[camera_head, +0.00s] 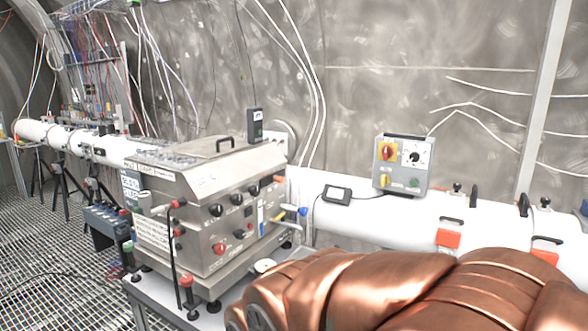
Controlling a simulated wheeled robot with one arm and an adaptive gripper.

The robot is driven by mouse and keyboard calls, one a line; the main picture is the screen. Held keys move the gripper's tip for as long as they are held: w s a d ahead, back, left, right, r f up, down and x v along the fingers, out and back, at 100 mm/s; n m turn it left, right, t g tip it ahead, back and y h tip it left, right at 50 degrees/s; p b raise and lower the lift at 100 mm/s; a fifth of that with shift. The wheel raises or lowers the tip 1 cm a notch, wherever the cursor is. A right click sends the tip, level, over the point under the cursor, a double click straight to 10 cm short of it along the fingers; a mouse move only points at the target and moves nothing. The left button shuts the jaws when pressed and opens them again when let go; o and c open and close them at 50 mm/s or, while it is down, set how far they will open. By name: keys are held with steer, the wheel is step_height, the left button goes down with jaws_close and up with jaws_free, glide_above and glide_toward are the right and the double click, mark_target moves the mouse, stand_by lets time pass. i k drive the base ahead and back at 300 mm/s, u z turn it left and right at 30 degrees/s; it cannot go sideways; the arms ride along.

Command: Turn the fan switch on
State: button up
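A grey control box (402,165) stands upright above the white pipe, right of the picture's middle. No readable label shows me which control is the fan switch, and I cannot tell any switch's setting. My gripper is not in view.
A white pipe (345,215) runs along the wall, with red-orange blocks (449,238) on it. A small black-framed display (337,194) sits left of the control box. A large copper-coloured form, unclear to me, hides the lower right. Grated floor (60,255) is open at left.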

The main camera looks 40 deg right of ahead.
mark_target(387, 152)
steer(key=z, duration=2.9)
steer(key=i, duration=1.3)
steer(key=u, duration=2.25)
